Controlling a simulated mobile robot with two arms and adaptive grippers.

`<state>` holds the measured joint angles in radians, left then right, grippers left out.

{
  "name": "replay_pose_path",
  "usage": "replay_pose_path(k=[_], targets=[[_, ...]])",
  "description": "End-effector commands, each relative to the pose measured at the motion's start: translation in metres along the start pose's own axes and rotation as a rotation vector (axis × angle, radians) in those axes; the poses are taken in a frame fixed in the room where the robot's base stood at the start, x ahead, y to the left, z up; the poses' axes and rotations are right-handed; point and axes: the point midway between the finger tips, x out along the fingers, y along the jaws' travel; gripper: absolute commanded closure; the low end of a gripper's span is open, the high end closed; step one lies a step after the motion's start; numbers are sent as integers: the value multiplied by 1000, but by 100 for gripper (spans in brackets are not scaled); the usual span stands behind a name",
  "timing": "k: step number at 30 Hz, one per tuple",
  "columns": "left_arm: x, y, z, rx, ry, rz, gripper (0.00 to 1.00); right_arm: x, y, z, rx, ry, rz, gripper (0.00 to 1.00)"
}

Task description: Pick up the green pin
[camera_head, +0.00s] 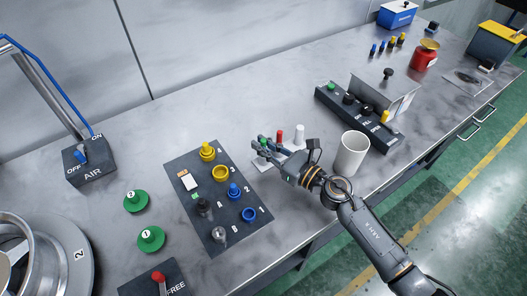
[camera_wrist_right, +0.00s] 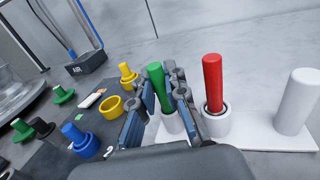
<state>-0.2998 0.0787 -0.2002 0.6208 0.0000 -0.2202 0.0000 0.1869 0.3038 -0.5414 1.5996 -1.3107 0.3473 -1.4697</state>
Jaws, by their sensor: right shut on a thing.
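The green pin (camera_wrist_right: 157,86) stands upright in a white holder on a white base plate (camera_wrist_right: 250,134), between the fingers of my right gripper (camera_wrist_right: 162,105). My right gripper is shut on the green pin; its lower end is still inside the white holder ring. In the head view my right gripper (camera_head: 268,151) reaches in from the lower right and covers most of the pin. A red pin (camera_wrist_right: 213,82) stands in the neighbouring holder, and a white pin (camera_wrist_right: 297,98) stands beyond it. My left gripper is not in view.
A dark board (camera_head: 213,228) with yellow, blue and black parts lies left of the gripper. A white cup (camera_head: 351,154) stands close to my right arm. A dark rack (camera_head: 352,116) with knobs stands behind. Green discs (camera_head: 151,239) and a wheel lie at the left.

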Motion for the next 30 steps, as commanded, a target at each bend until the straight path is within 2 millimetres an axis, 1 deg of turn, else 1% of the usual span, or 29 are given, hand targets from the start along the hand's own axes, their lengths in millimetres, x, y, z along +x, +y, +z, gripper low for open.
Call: replay_pose_path(k=[2, 5, 8, 15, 18, 23, 30], targets=[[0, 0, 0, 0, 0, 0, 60, 0, 0, 1, 0, 0, 0, 100], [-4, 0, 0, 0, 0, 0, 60, 0, 0, 8, -5, 0, 0, 100], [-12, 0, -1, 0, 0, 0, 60, 0, -1, 25, -6, -1, 1, 100], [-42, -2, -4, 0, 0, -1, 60, 0, 0, 78, -6, -1, 1, 100], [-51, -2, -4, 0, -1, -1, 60, 0, 0, 91, -3, 0, 1, 100], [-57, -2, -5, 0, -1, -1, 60, 0, 0, 101, -2, 0, 0, 100], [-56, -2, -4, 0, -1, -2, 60, 0, 0, 100, 0, -1, 0, 100]])
